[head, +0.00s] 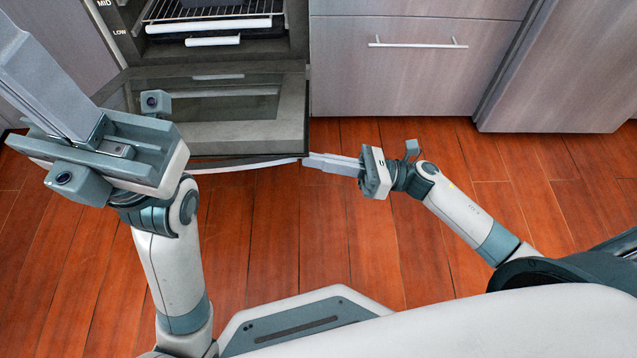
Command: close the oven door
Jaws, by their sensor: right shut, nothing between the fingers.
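The oven door (245,137) hangs open, folded down and out from the oven at the upper left. Its pale handle (245,165) runs along the door's near edge. The oven cavity shows a wire rack (205,10) and white-fronted trays. My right gripper (306,160) is shut and empty, with its fingertips at the right end of the handle; I cannot tell whether they touch. My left gripper (25,60) is raised near the camera at the left, in front of part of the door. Its fingertips are not clearly visible, so its opening cannot be told.
A steel drawer front (400,75) with a bar handle (418,44) stands right of the oven. Another steel front (570,70) stands farther right. The wooden floor (330,240) between my arms is clear.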

